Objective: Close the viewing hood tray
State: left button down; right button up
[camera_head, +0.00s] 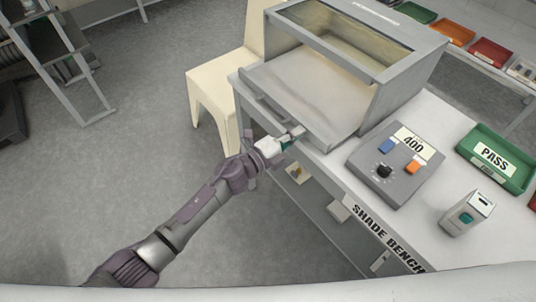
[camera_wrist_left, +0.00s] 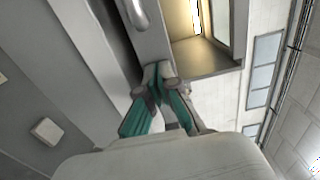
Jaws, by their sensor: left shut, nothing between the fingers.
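The viewing hood (camera_head: 405,75) is a grey box with a glass top on the bench. Its tray (camera_head: 310,90) is a flat grey drawer, out of the hood's front toward the lower left. My left gripper (camera_head: 294,136) is shut and empty at the tray's front edge, near its right end. In the left wrist view its teal fingers (camera_wrist_left: 158,72) are together, with the tips close to or against the grey front panel (camera_wrist_left: 155,45); I cannot tell if they touch. A bar handle (camera_wrist_left: 142,14) shows on that panel. My right gripper is not in view.
A control box (camera_head: 395,165) reading 400 stands right of the tray on the bench (camera_head: 340,170). A small white box (camera_head: 467,213) and a green PASS tray (camera_head: 497,158) lie further right. A cream chair (camera_head: 212,92) stands beside the bench's left end.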

aim_at(315, 124)
pick_arm(q)
jog(key=b+x, duration=0.2)
jog(key=x, duration=0.5)
jog(key=shift+w+b, duration=0.1)
jog(key=shift+b, duration=0.25)
